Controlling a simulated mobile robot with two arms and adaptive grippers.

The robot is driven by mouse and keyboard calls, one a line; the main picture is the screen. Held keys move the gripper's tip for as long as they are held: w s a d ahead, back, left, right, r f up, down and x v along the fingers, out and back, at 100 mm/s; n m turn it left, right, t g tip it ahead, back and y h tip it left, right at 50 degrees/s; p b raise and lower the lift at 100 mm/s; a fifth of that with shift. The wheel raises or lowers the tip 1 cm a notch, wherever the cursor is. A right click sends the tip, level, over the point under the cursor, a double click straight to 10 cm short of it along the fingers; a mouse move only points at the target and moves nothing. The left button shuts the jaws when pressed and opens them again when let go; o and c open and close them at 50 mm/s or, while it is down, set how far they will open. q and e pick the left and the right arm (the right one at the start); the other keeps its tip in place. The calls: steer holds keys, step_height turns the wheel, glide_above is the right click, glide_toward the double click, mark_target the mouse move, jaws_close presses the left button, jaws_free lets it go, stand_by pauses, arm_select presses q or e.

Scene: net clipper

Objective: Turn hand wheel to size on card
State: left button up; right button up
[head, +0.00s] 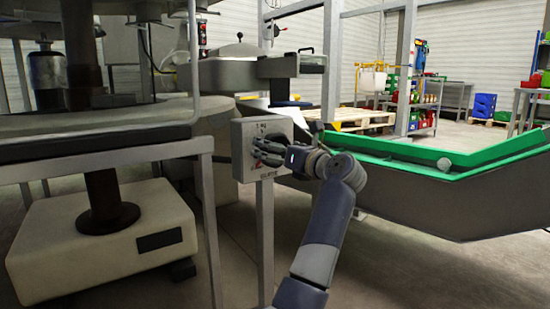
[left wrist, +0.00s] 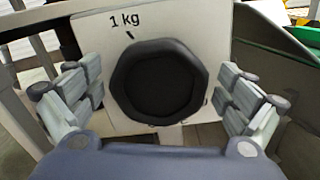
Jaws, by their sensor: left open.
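The hand wheel (left wrist: 158,82) is a dark, many-sided knob on a pale plate, with a "1 kg" label (left wrist: 125,20) and a short black mark above it. In the head view the plate is the face of a grey box (head: 243,165) on a post. My left gripper (head: 267,151) is in front of the box and hides most of the wheel. In the left wrist view its open fingers (left wrist: 160,90) stand on either side of the wheel, with visible gaps. Other labels on the plate are partly hidden. I cannot make out a card. My right gripper is not in view.
A large round machine (head: 90,125) with a railing stands at the left, close to the box. A grey trough with a green rim (head: 400,167) extends to the right. Crates (head: 484,105) and pallets stand farther back. Open floor shows at the lower right.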

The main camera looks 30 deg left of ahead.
arm_select(q)
steer(key=shift+w+a, duration=0.15)
steer(key=shift+a, duration=0.25)
steer(key=shift+c, duration=0.5)
steer(key=c, duration=1)
steer(key=shift+o, duration=0.2)
